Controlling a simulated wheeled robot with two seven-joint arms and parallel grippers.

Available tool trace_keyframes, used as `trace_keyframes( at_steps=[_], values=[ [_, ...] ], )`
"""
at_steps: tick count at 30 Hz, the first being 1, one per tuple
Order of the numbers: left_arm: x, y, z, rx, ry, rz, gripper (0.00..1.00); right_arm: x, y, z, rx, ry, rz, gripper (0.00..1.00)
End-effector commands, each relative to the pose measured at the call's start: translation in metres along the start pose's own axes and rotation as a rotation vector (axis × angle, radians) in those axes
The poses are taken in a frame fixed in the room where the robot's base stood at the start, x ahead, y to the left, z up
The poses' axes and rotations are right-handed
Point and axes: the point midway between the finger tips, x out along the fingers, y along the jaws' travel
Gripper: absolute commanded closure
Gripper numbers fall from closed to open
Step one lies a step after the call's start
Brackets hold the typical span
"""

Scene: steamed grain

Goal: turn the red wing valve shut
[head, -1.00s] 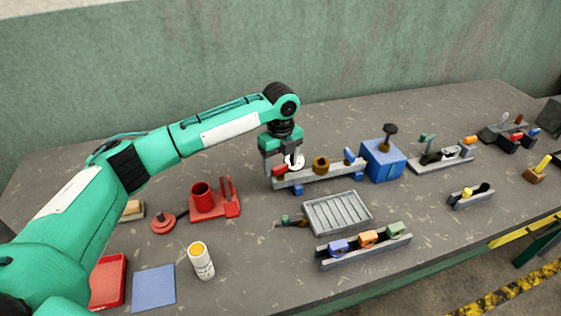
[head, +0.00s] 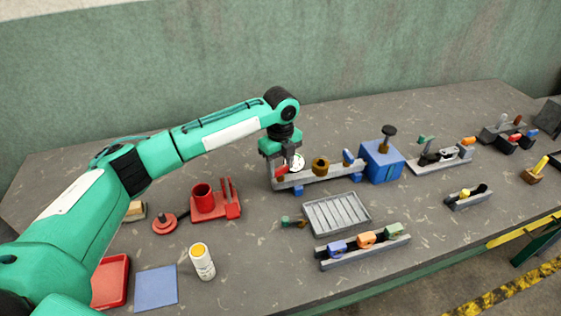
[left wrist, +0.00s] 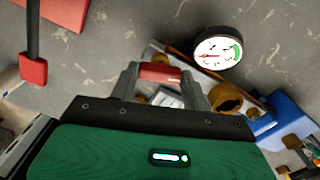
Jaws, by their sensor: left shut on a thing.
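The red wing valve (head: 282,171) sits at the left end of a grey manifold bar (head: 322,177) in the head view. In the left wrist view the red wing (left wrist: 160,73) spans the gap between my two fingertips. My left gripper (head: 280,171) points down over it and is shut on it. A white round gauge (head: 297,162) stands just right of the wing; its dial with a red needle and green arc shows in the left wrist view (left wrist: 218,50). The valve's stem is hidden. My right gripper is in neither view.
A brass-coloured fitting (head: 320,165) and a blue lever (head: 348,158) sit farther along the bar. A blue box (head: 381,162) with a dark knob stands at its right end. A slatted grey tray (head: 337,213) lies in front. A red stand (head: 214,204) is to the left.

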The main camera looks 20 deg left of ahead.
Motion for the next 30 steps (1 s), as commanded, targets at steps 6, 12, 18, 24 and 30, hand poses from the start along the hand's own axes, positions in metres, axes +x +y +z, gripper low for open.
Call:
trace_keyframes(
  at_steps=[6,12,18,24,30],
  values=[
    [-0.008,0.0,-0.001,-0.156,0.002,0.002,0.76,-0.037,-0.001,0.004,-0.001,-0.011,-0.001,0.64],
    [-0.008,0.001,-0.001,-0.344,0.002,0.003,0.76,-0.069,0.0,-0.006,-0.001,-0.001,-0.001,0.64],
    [-0.007,0.0,0.0,-0.535,0.002,0.002,0.76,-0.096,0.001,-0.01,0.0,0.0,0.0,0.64],
    [-0.007,0.0,0.0,-0.725,0.001,0.002,0.76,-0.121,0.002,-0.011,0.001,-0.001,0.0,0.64],
    [-0.006,0.0,0.0,-0.907,0.001,0.001,0.76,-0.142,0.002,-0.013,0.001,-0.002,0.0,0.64]
  ],
)
